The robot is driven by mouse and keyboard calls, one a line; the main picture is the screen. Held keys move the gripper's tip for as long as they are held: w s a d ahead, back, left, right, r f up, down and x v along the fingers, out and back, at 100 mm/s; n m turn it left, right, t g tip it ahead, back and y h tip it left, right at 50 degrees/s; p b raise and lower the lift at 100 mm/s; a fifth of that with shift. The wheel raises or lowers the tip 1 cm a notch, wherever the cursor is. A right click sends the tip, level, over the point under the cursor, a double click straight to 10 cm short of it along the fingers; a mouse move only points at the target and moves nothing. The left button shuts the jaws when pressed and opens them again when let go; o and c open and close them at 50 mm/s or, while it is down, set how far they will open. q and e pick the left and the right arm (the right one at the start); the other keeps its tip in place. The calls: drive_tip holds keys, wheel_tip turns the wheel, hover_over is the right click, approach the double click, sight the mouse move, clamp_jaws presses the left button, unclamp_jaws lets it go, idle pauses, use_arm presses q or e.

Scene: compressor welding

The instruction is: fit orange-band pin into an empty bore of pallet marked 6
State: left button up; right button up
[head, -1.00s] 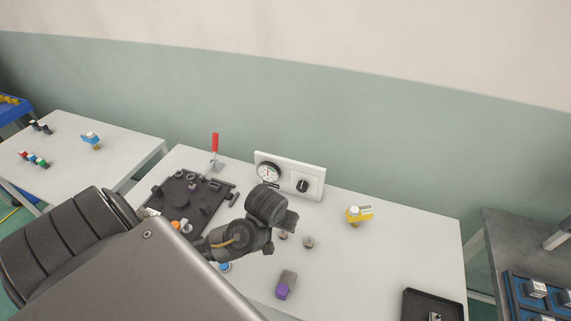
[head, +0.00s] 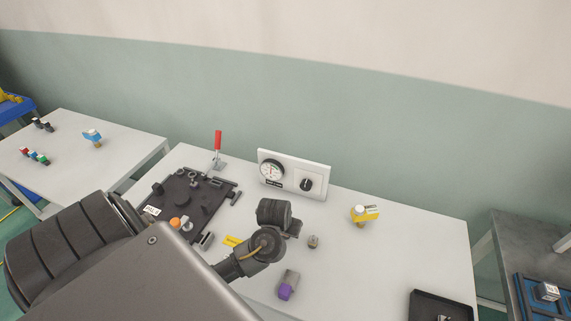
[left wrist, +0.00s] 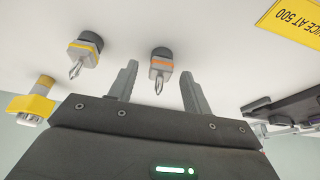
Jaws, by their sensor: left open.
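The orange-band pin (left wrist: 161,66) has a dark round head, a grey body and a pointed tip; it is on the white table. In the left wrist view it lies between the lines of my left gripper's spread fingers (left wrist: 157,88), apart from both. My left gripper (head: 293,229) is open and empty; in the head view it hides this pin. A similar yellow-band pin (left wrist: 86,50) stands beside it, and shows in the head view (head: 313,242). My right gripper is not in view.
A dark fixture plate (head: 180,208) with a red-handled clamp (head: 218,142) stands left. A gauge panel (head: 294,174) is behind. A yellow-topped part (head: 364,213), a purple-ended block (head: 287,286) and a black tray (head: 440,301) are on the table. The right middle is clear.

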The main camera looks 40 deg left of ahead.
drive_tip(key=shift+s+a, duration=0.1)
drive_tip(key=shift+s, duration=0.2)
use_arm(q)
clamp_jaws()
drive_tip(key=c, duration=0.8)
unclamp_jaws()
clamp_jaws()
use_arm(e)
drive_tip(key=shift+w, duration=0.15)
use_arm(q)
drive_tip(key=shift+r, duration=0.15)
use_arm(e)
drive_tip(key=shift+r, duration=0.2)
